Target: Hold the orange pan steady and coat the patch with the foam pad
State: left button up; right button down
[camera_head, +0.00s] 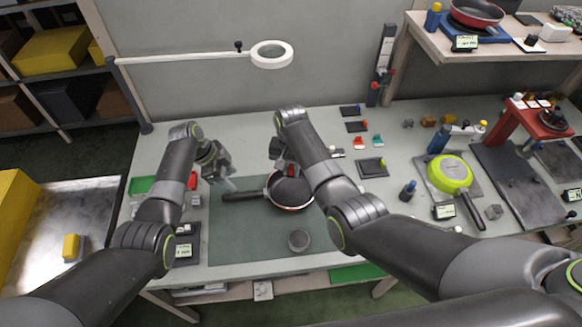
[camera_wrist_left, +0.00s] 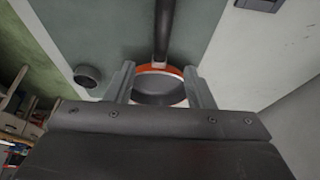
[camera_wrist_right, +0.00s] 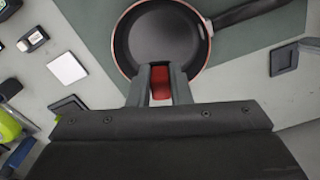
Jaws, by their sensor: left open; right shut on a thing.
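The orange pan (camera_head: 291,193) lies on the green mat, with its dark inside up and its black handle (camera_head: 240,196) pointing left. Its orange rim also shows in the left wrist view (camera_wrist_left: 158,70). My left gripper (camera_head: 229,186) is open near the handle; in the left wrist view its fingers (camera_wrist_left: 160,88) frame part of the pan, with nothing gripped. My right gripper (camera_head: 288,170) is shut on a red block (camera_wrist_right: 160,82), likely the foam pad's holder, at the pan's rim. I cannot tell whether it touches the pan. I cannot make out the patch.
A dark grey round cup (camera_head: 299,240) stands on the green mat (camera_head: 240,240) in front of the pan. A lime pan (camera_head: 450,174) stands farther right. Small red, green and dark parts lie behind to the right. A white ring lamp (camera_head: 272,54) hangs above the table's back.

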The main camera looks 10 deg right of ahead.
aim_at(249, 194)
pick_arm(q)
jog(key=b+x, duration=0.9)
jog(key=x, duration=0.2)
jog(key=shift+w+a+b, duration=0.1)
jog(key=shift+w+b, duration=0.05)
jog(key=shift+b, duration=0.15)
pick_arm(e)
jog(key=f, duration=1)
jog(key=shift+w+f, duration=0.2)
pick_arm(q)
jog(key=shift+c, duration=0.3)
pick_arm(e)
jog(key=shift+s+r, duration=0.1)
pick_arm(q)
jog(key=shift+r, duration=0.1)
grip_shut()
pick_arm(e)
jog(key=shift+r, duration=0.4)
notch_tip(249, 194, up, 10)
jog(key=shift+r, duration=0.25)
